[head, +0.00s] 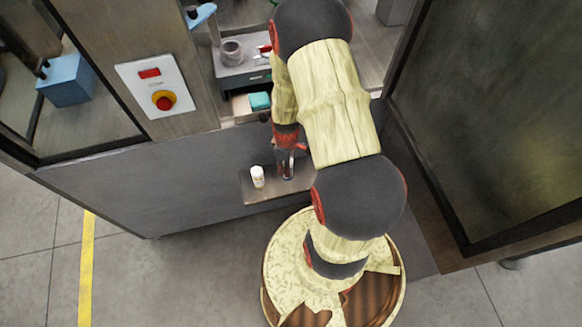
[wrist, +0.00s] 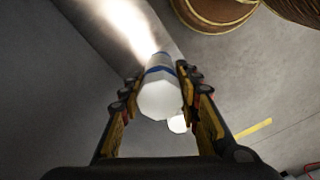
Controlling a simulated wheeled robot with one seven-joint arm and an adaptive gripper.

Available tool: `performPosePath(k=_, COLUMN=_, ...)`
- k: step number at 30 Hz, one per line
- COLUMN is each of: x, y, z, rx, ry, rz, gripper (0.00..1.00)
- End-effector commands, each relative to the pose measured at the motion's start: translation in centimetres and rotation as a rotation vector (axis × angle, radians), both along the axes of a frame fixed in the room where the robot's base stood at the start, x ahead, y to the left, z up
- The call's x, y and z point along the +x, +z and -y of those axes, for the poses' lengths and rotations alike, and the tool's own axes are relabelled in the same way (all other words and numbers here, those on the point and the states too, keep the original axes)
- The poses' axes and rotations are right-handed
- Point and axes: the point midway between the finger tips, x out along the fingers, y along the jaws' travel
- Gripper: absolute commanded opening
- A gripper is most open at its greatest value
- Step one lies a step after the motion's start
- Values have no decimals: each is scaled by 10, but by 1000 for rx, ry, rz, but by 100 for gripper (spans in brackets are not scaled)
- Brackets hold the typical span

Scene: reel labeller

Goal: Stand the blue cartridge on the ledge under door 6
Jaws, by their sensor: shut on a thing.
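In the wrist view, my gripper (wrist: 160,88) is shut on the blue cartridge (wrist: 160,98), a white cylinder with blue bands, held between both fingers. In the head view, my gripper (head: 287,168) is low at the front of the machine, over the ledge (head: 247,196); the cartridge hardly shows there, hidden by the fingers. I cannot tell whether it touches the ledge. The ledge is a narrow brown-grey shelf on the grey front panel. No door number is readable.
A small white bottle (head: 257,176) stands upright on the ledge, left of my gripper. Above is an open drawer with a teal block (head: 260,101). A dark-windowed door (head: 490,120) stands at right. A control plate with a red button (head: 163,100) is at left.

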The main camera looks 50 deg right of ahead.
Motion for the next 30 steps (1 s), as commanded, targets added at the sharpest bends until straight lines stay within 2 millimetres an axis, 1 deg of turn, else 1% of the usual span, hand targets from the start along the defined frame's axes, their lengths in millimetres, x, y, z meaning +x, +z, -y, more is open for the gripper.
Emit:
performPosePath(k=1, x=2, y=-14, z=6, rx=2, ry=-3, rz=-4, gripper=2)
performPosePath(k=3, x=7, y=-26, z=15, rx=2, ry=-1, rz=-4, gripper=2)
performPosePath(k=6, x=13, y=-39, z=26, rx=1, ry=-2, rz=-3, gripper=2)
performPosePath(k=9, x=18, y=-48, z=32, rx=1, ry=0, rz=-2, gripper=2)
performPosePath(k=16, x=22, y=-59, z=40, rx=0, ry=0, rz=-1, gripper=2)
performPosePath(k=21, x=22, y=-83, z=39, rx=2, ry=1, rz=-3, gripper=2)
performPosePath(k=24, x=22, y=-89, z=40, rx=0, ry=1, rz=-1, gripper=2)
performPosePath(k=30, x=22, y=-87, z=40, rx=0, ry=1, rz=-1, gripper=2)
